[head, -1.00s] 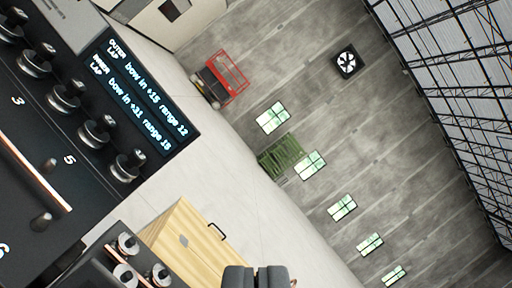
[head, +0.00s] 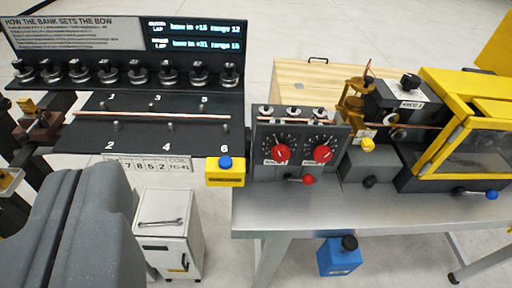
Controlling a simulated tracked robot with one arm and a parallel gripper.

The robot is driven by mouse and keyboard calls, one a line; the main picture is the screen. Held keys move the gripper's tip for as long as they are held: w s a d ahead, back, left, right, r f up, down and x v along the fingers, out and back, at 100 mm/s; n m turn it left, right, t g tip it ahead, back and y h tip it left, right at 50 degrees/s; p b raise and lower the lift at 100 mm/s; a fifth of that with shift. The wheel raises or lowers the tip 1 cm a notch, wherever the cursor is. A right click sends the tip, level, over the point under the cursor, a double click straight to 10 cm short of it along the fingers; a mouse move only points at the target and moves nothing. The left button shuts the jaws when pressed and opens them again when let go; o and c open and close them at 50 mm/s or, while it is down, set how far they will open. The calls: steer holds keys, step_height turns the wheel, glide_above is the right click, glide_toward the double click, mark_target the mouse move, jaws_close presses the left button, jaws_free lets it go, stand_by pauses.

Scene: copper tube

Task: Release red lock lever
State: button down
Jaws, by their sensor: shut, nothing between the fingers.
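The red lock lever (head: 308,180) shows as a small red ball on a short dark arm, low on the front of a black dial panel (head: 262,145). It lies roughly level, with the ball at its right end. My gripper (head: 66,205) is the large grey shape at the lower left, close to the camera. It is shut and empty, well to the left of the lever and apart from it. Two larger red dial knobs (head: 280,152) and (head: 322,153) sit just above the lever.
A numbered bank with a row of knobs (head: 168,75) and a copper tube (head: 150,117) is at left. A yellow box with a blue button (head: 225,172) is left of the panel. A yellow-framed machine (head: 470,130) stands right. The grey bench front (head: 330,210) is clear.

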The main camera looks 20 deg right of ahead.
steer(key=w+d+f+n+h+b, duration=0.1)
steer(key=w+d+f+n+h, duration=0.1)
steer(key=w+d+f, duration=0.75)
steer(key=w+d+f+n+h+b, duration=0.15)
steer(key=w+d+f, duration=0.45)
steer(key=f, duration=0.6)
steer(key=n+t+h+b, duration=0.2)
steer(key=n, duration=0.4)
glide_toward(299, 179)
steer(key=shift+w+d+r, duration=0.2)
steer(key=shift+w+r, duration=0.3)
steer(key=shift+w, duration=0.65)
steer(key=shift+w+d+r, duration=0.25)
steer(key=shift+w+r, duration=0.2)
steer(key=shift+w, duration=0.75)
steer(key=shift+w+d+r, duration=0.2)
steer(key=shift+w+r, duration=0.3)
steer(key=shift+w, duration=0.65)
